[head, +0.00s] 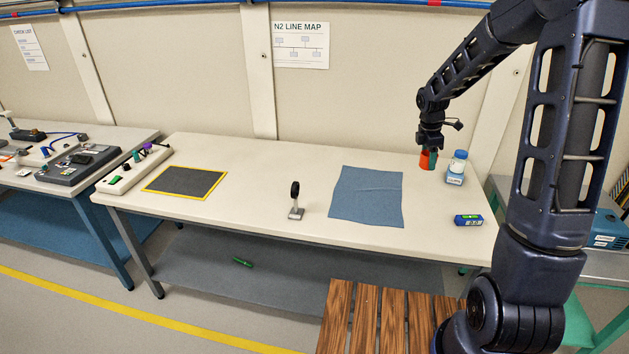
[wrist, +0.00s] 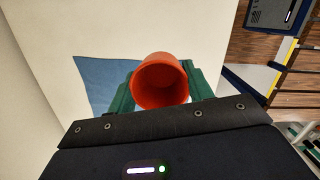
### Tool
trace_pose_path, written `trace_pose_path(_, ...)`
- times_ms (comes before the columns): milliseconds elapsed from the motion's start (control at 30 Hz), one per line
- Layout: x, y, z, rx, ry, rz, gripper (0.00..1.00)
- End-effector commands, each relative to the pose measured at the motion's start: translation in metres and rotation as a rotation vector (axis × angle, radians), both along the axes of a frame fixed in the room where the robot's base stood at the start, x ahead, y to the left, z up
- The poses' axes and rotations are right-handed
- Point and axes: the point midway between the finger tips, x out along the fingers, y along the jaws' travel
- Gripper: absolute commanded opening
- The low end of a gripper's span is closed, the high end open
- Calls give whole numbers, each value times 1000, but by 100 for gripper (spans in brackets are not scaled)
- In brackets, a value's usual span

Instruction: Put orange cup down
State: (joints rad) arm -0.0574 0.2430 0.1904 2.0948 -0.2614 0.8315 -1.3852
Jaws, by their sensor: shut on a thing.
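My gripper (head: 429,154) is at the back right of the long white table (head: 270,160). It is shut on the orange cup (head: 424,161), partly covered by a green finger in the head view. In the wrist view the cup (wrist: 160,82) sits between the two green fingers, its round open mouth facing the camera. The cup is close over the table top, right of the blue cloth (head: 366,196). I cannot tell whether its base touches the table.
A blue-and-white jar (head: 459,162) on a blue labelled block (head: 454,179) stands just right of the cup. A small blue device (head: 468,220) lies at the front right. A black-headed stand (head: 296,206) and a yellow-edged dark mat (head: 186,182) are further left. The cloth is bare.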

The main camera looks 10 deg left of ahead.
Motion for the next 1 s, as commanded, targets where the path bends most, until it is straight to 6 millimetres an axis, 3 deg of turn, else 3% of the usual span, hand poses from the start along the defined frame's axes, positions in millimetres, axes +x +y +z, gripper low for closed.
trace_pose_path(200,57,82,4,3,2,285,29)
trace_pose_path(500,110,202,4,6,5,661,29)
trace_pose_path(733,133,301,2,7,2,940,29)
trace_pose_path(1000,141,402,-5,5,-3,1218,29)
